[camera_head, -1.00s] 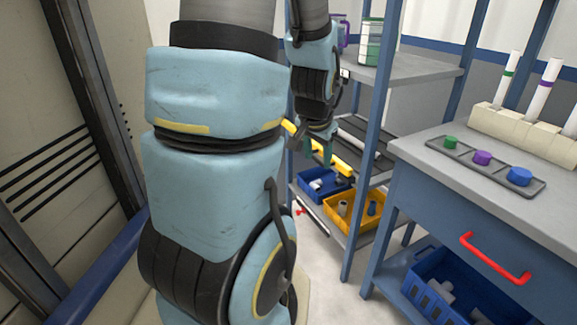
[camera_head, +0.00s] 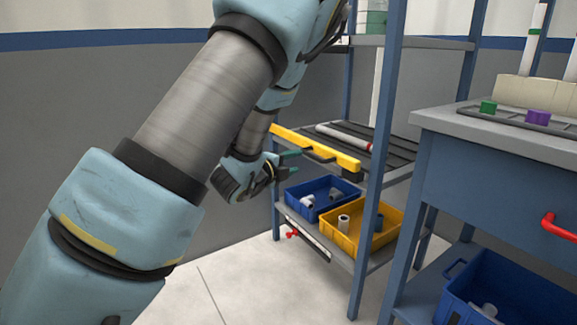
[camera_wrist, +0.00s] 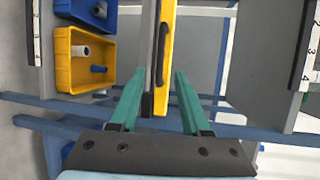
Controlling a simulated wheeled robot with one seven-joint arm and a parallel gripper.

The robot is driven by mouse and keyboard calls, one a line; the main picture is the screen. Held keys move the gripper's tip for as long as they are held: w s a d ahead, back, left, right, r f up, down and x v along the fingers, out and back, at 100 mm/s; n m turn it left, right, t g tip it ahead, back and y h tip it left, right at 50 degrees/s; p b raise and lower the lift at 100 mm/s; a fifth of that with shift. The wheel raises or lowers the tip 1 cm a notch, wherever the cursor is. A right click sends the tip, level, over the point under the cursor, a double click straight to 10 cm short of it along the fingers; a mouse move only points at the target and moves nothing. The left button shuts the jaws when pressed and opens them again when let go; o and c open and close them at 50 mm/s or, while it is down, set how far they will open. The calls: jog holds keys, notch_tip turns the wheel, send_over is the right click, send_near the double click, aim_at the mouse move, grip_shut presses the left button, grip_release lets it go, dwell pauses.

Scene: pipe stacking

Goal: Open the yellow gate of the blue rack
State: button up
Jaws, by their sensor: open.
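The blue rack (camera_head: 389,85) stands right of centre in the head view. Its yellow gate (camera_head: 345,160) is a long bar across the front edge of the middle shelf, with a dark handle (camera_head: 318,154) on its outer side. My gripper (camera_head: 290,162) is open and empty, just in front of the gate near the handle. In the wrist view, the yellow gate (camera_wrist: 167,55) and its dark handle (camera_wrist: 161,65) appear between the two green fingers of my gripper (camera_wrist: 158,75). I cannot tell whether the fingers touch the handle.
A blue bin (camera_head: 325,186) and a yellow bin (camera_head: 385,240) with pipe fittings sit on the lower shelf below the gate. A white tube with a red end (camera_head: 343,136) lies on the middle shelf. A blue workbench (camera_head: 490,175) stands at the right. Open floor lies in front.

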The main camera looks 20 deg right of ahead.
aim_at(310, 156)
jog(key=b+x, duration=0.1)
jog(key=x, duration=0.9)
jog(key=shift+w+d, duration=0.15)
jog(key=shift+d, duration=0.1)
jog(key=shift+c, duration=0.4)
grip_shut()
dwell(0.6)
